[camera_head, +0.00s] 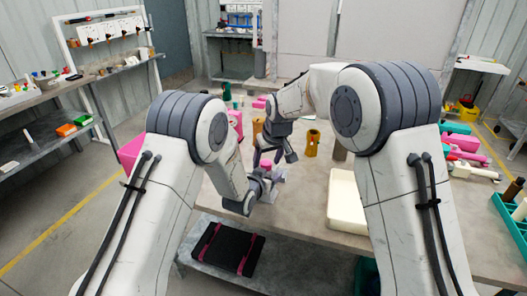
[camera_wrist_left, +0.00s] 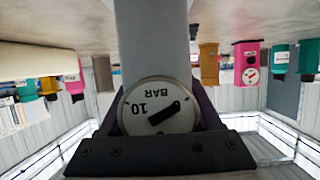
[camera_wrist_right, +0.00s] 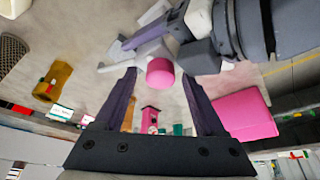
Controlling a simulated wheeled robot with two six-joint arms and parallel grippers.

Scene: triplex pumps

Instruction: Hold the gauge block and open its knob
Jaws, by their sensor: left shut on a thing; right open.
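The gauge block (camera_wrist_left: 152,40) is a pale grey body with a round white dial (camera_wrist_left: 158,107) marked 10 BAR, upside down in the left wrist view. My left gripper (camera_head: 262,188) is shut on it above the table's near edge. Its pink knob (camera_wrist_right: 160,72) points toward my right gripper (camera_wrist_right: 160,78) in the right wrist view. The knob also shows in the head view (camera_head: 267,163). My right gripper is open, its fingers on either side of the knob's line, with visible gaps to it. The left gripper partly hides the block in the head view.
A brown-yellow block (camera_head: 312,143) stands on the table behind and right of the grippers. A pink box (camera_head: 132,150) is to the left. A black pad (camera_head: 225,248) lies on the lower shelf.

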